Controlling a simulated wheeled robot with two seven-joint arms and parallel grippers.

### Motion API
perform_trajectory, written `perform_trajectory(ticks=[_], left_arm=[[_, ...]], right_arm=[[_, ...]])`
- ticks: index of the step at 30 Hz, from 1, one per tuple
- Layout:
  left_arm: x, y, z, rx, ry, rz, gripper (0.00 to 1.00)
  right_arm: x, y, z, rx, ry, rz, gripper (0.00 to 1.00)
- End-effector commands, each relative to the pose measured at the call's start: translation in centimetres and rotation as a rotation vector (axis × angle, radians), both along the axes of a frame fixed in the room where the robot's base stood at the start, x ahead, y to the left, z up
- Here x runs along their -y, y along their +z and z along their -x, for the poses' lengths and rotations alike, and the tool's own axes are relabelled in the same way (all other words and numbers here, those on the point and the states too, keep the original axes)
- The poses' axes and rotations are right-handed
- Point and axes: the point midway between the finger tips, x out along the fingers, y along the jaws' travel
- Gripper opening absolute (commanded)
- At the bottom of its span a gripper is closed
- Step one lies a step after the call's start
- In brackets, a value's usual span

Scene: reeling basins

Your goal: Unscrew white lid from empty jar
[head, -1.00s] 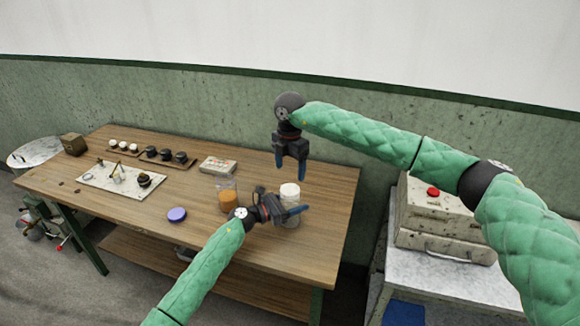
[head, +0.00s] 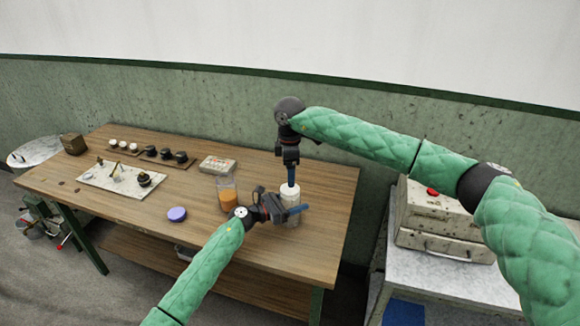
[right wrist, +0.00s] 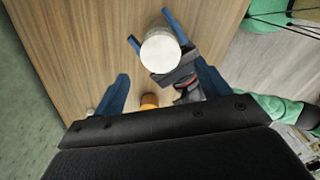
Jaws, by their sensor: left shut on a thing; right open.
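The jar with the white lid (head: 290,189) stands upright on the table near its right end. My left gripper (head: 296,212) is shut on the jar's body, below the lid, and hides part of it. My right gripper (head: 291,182) points down just above the lid, with its fingers lined up one behind the other in the head view. In the right wrist view the round lid (right wrist: 160,52) shows beyond the open blue fingers of the right gripper (right wrist: 163,72). I cannot tell whether they touch the lid.
A jar with orange contents (head: 228,196) stands just left of my left gripper. A purple lid (head: 177,214) lies on the wooden table (head: 240,250). A small keypad box (head: 217,164), a white board (head: 115,183) and a rack of knobs (head: 150,155) are farther left.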

Motion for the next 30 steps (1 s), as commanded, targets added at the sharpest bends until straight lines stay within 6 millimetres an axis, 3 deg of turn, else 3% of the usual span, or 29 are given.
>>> perform_trajectory(ticks=[12,23,30], left_arm=[[0.0,0.0,0.0,0.0,0.0,0.0,0.0],[0.0,0.0,0.0,0.0,0.0,-0.001,0.0],[0.0,0.0,0.0,0.0,0.0,0.0,0.0]], right_arm=[[0.0,-5.5,0.0,-0.001,0.0,0.001,0.75],[0.0,-6.4,0.0,0.0,0.001,0.0,0.75],[0.0,-6.4,0.0,0.0,0.001,0.0,0.32]])
